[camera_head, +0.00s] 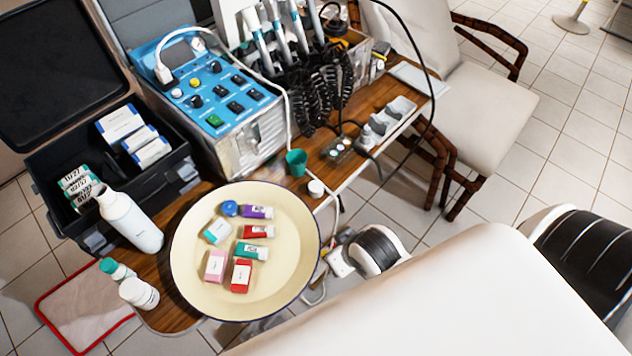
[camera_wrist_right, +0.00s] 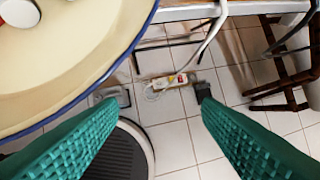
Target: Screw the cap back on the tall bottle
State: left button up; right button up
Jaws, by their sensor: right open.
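The tall white bottle (camera_head: 130,222) stands at the left of the wooden table, beside the black case. Its narrow neck shows no coloured cap. My right gripper (camera_wrist_right: 161,103) is open and empty in the right wrist view, with green ribbed fingers over the floor beside the basin's blue rim (camera_wrist_right: 100,81). My left gripper is in no view.
The basin holds several small boxes and tubes. A green cup (camera_head: 296,162) and blue control unit (camera_head: 215,90) are behind. Cables hang at the table's right edge.

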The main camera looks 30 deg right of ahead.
jog(key=w+a+r+t+y, duration=0.1)
jog(key=w+a+r+t, duration=0.1)
jog(key=w+r+t, duration=0.7)
jog(key=w+a+r+t, duration=0.25)
jog(key=w+r, duration=0.55)
jog(key=r, duration=0.4)
jog(key=w+a+r+n+t+y, duration=0.2)
jog(key=a+r+n+t+y, duration=0.1)
jog(key=a+r+n+y, duration=0.3)
jog(key=s+a+r+n+g+y, duration=0.3)
jog(key=s+a+n+g+y, duration=0.1)
jog(key=a+n+g+y, duration=0.65)
notch_tip(320, 180, down, 13)
jog(key=s+d+n+g+h, duration=0.1)
jog(key=d+n+g+h, duration=0.2)
jog(key=n+g+h, duration=0.4)
jog(key=w+d+f+m+h, duration=0.1)
jog(key=d+h, duration=0.2)
jog(key=d, duration=0.4)
jog(key=w+d+f+m+g+h, duration=0.1)
jog(key=w+d+f+m+h, duration=0.1)
jog(key=d+h, duration=0.2)
jog(key=w+d+f+m+g+h, duration=0.1)
jog(key=d+f+m+h, duration=0.1)
jog(key=d, duration=0.8)
jog(key=shift+w+d+f+h+p, duration=0.2)
jog(key=shift+d+f+h+p, duration=0.1)
jog(key=shift+h, duration=0.35)
